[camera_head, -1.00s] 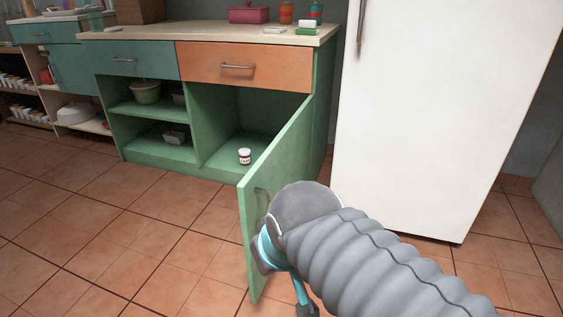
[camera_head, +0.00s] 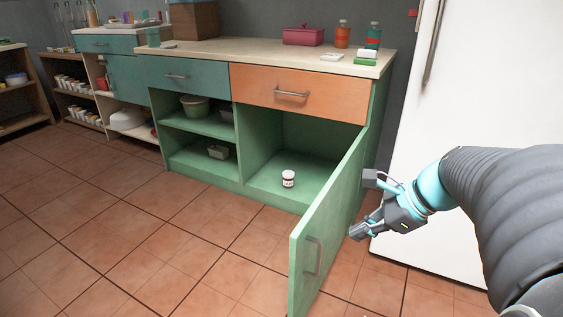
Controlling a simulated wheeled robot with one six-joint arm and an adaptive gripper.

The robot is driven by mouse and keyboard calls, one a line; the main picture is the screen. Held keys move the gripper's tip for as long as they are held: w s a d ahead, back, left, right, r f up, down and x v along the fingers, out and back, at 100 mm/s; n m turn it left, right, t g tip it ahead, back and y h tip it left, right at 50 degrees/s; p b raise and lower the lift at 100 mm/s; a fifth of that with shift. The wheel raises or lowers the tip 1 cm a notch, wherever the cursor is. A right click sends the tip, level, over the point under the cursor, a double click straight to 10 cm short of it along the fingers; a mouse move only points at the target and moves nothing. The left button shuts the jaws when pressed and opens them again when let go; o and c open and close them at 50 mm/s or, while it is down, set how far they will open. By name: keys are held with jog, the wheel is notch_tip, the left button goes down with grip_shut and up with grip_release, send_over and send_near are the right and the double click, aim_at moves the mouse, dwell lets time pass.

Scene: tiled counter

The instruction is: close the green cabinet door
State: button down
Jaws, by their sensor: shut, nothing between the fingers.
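The green cabinet door (camera_head: 331,222) stands wide open, swung out from the right side of the lower green cabinet (camera_head: 256,187). Its outer face with a metal handle (camera_head: 313,257) shows toward me. My gripper (camera_head: 361,229) is shut and empty. It is to the right of the door, on its outer side, beside the door's middle. I cannot tell whether it touches the door. The handle is nearer the free edge, left of and below my gripper in the picture.
An orange drawer (camera_head: 290,88) above is closed. A white fridge (camera_head: 440,100) stands on the right, close behind my arm. The tiled floor (camera_head: 150,230) left of the door is clear.

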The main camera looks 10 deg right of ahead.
jog(key=w+d+r+m+t, duration=0.1)
jog(key=w+d+r+m, duration=0.1)
jog(key=d+m, duration=0.1)
jog(key=m+y+b, duration=0.1)
jog(key=b, duration=0.1)
send_near(310, 227)
jog(key=shift+x, duration=3.2)
jog(key=shift+d, duration=0.1)
